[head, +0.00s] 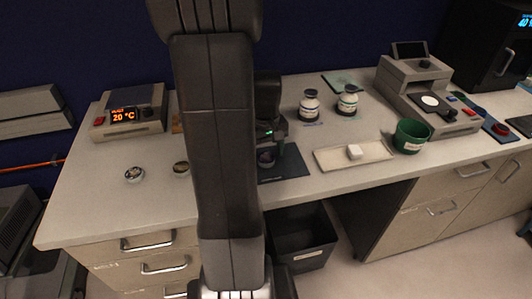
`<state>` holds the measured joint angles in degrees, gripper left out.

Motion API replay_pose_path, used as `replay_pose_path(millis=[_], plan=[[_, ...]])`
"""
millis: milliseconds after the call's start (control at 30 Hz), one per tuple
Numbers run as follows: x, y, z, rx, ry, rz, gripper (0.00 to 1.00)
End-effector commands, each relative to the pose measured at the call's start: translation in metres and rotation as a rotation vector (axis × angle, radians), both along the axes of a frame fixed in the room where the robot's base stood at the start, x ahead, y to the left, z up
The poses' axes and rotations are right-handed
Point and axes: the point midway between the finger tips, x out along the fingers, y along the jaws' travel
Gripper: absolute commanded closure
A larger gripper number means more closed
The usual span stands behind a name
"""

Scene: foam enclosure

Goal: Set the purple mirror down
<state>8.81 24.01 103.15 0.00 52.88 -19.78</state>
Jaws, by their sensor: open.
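I cannot make out a purple mirror. Two small round pieces lie on the left of the bench: a pale-rimmed disc (134,174) and a darker, brownish one (181,168) close beside my arm in the picture. Their colours are too small to tell well, and neither looks clearly purple. My arm stands upright across the middle of the view and hides part of the bench. My gripper cannot be made out; it is hidden behind the arm or out of the frame.
A black device (268,120) with a green light stands by a dark mat (290,165), partly hidden. A heater reading 20 °C (128,115), two bottles (310,104) (348,100), a tray (335,161) with a white block and a green cup (411,136) stand around. The bench's front left is clear.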

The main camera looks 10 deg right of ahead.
Motion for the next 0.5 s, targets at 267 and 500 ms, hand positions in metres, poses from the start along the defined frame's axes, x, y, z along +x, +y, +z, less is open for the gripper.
replay_pose_path(millis=[267, 500], plan=[[0.001, 0.000, 0.060, -0.002, -0.007, 0.000, 0.33], [0.001, 0.000, 0.101, 0.000, -0.004, 0.000, 0.33]])
